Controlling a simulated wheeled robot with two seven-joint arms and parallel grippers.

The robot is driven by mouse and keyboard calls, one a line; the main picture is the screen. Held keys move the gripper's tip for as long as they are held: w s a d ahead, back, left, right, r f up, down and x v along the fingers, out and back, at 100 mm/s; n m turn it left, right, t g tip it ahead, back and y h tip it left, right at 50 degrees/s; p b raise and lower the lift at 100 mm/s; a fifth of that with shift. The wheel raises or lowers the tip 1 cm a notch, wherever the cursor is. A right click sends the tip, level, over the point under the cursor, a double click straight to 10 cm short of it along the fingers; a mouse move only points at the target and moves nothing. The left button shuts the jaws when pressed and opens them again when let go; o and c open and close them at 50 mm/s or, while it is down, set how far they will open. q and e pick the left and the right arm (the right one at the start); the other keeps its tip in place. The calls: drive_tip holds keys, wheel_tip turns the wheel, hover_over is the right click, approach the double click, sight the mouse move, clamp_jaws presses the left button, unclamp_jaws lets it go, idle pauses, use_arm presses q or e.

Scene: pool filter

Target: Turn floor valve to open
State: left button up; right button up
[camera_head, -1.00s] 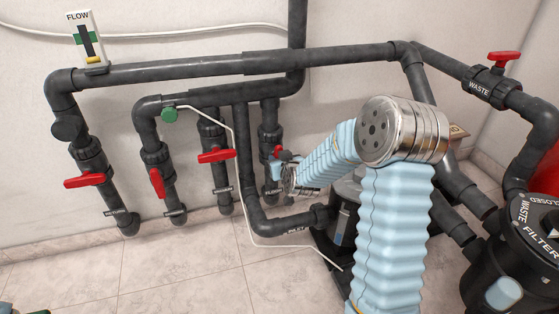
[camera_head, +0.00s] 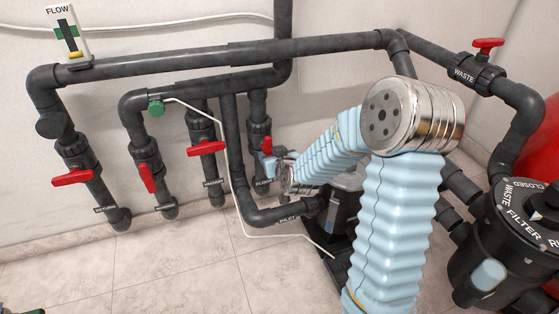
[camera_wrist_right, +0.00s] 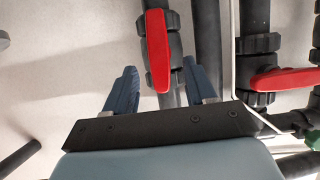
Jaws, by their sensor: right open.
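The floor valve sits on the rightmost of the low vertical pipes in the head view, with a "FLOOR" label partly hidden below it. Its red handle (camera_head: 266,145) is mostly covered by my right gripper (camera_head: 268,163). In the right wrist view the red handle (camera_wrist_right: 157,48) runs lengthwise along its pipe. My right gripper (camera_wrist_right: 156,92) is open there, one blue finger on each side of the handle's near end. Visible gaps remain between handle and fingers. My left gripper is not clearly in view.
The vacuum valve's red handle (camera_head: 206,148) is crosswise beside the floor valve and also shows in the right wrist view (camera_wrist_right: 285,79). A thin white tube (camera_head: 233,180) loops nearby. The black filter housing (camera_head: 515,245) stands at right.

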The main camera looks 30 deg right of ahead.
drive_tip(key=p+v, duration=0.1)
drive_tip(key=v, duration=0.7)
drive_tip(key=shift+s, duration=0.4)
drive_tip(key=shift+a+r, duration=0.1)
